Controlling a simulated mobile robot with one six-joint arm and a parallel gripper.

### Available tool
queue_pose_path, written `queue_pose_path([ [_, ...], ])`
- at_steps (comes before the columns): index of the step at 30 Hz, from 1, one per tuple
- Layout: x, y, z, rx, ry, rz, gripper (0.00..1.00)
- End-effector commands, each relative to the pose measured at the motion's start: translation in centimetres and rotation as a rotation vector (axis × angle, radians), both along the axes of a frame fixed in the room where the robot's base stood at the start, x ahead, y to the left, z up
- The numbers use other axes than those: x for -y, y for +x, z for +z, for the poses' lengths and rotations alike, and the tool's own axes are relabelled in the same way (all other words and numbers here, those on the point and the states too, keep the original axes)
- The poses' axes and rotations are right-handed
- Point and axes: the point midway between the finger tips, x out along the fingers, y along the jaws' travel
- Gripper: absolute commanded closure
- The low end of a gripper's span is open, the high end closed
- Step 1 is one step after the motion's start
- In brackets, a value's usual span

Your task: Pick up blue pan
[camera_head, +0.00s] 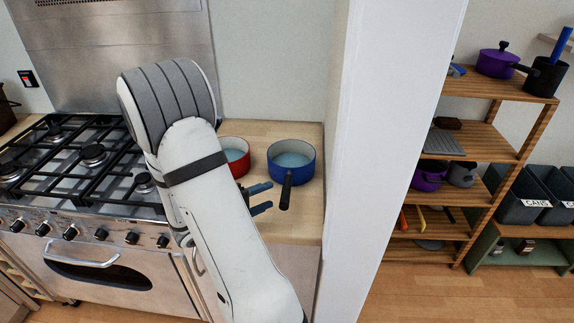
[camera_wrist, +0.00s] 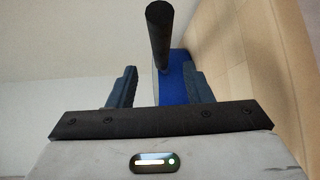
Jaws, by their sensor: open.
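The blue pan (camera_head: 291,163) stands upright on the wooden counter right of the cooker. Its black handle (camera_head: 286,192) points toward the front of the counter. My gripper (camera_head: 266,198) is open just left of the handle, with its blue-grey fingers pointing right. In the wrist view my gripper (camera_wrist: 157,88) has its fingers apart. The handle (camera_wrist: 158,30) shows beyond and between them in that view, with part of the blue pan (camera_wrist: 174,82) behind. I cannot tell whether a finger touches the handle. Most of the pan is hidden in the wrist view.
A red pan (camera_head: 236,152) stands left of the blue pan, partly behind my arm. The gas cooker (camera_head: 88,165) is at the left. A white wall end (camera_head: 395,140) rises close to the counter's right edge. Wooden shelves (camera_head: 490,135) with pots stand beyond it.

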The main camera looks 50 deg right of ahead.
Motion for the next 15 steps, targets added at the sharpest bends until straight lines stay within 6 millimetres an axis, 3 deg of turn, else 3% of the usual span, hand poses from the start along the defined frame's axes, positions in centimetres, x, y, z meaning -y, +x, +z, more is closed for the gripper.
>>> queue_pose_path([
  [4,0.7,0.8,-0.4,0.006,-0.031,0.039,0.54],
  [15,4.5,0.6,-0.7,0.006,-0.032,0.041,0.54],
])
